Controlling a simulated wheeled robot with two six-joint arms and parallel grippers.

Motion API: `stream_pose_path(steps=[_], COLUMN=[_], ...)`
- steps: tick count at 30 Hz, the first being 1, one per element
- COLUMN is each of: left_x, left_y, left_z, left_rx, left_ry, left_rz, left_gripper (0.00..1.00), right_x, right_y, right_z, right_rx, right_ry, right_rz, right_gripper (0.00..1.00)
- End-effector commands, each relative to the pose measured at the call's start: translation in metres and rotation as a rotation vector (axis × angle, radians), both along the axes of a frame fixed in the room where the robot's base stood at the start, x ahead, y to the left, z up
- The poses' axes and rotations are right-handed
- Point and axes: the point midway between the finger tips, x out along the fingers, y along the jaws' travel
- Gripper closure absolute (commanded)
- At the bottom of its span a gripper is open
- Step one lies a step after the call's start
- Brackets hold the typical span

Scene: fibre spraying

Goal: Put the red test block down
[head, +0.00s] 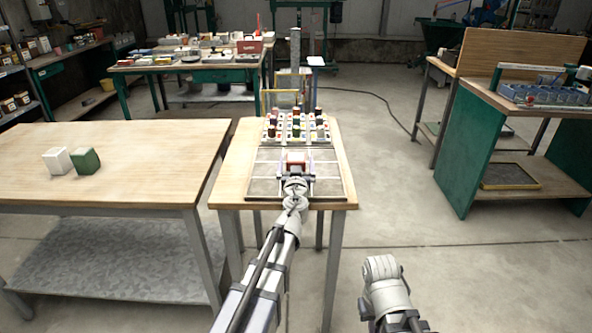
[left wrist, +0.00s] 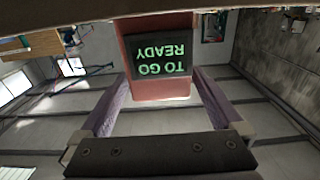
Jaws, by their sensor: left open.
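The red test block (head: 295,157) stands in the gridded tray (head: 334,188) on the small wooden table, in the head view. In the left wrist view the red block (left wrist: 158,88) shows a dark screen with green letters reading "READY TO GO", upside down. My left gripper (head: 296,163) is open, with one purple finger on each side of the block. In the left wrist view gaps show between the fingers (left wrist: 160,88) and the block's lower part; contact farther up is hard to tell. The block's underside is hidden.
Behind the tray is a rack (head: 296,130) of several small coloured items. A larger table (head: 120,150) at left holds a white block (head: 57,160) and a green block (head: 86,160). A green-sided bench (head: 480,150) stands at right. Open floor lies between.

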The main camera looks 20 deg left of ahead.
Motion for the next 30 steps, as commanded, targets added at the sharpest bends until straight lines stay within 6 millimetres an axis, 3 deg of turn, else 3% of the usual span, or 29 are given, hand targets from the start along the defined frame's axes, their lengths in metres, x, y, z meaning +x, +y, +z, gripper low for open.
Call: stream_pose_path(steps=[3,10,30], left_x=[0.0146,0.0135,0.0133], left_y=[0.0041,0.0043,0.0043], left_z=[0.0004,0.0004,0.0004], left_rx=[0.0,0.0,0.0], left_ry=[0.0,0.0,0.0], left_rz=[0.001,0.001,0.001], left_gripper=[0.0,0.02,0.78], right_x=[0.0,0.0,0.0], right_y=[0.0,0.0,0.0], right_z=[0.0004,0.0004,0.0004], right_rx=[0.0,0.0,0.0], right_ry=[0.0,0.0,0.0], right_rz=[0.0,0.0,0.0], right_gripper=[1.0,1.0,1.0])
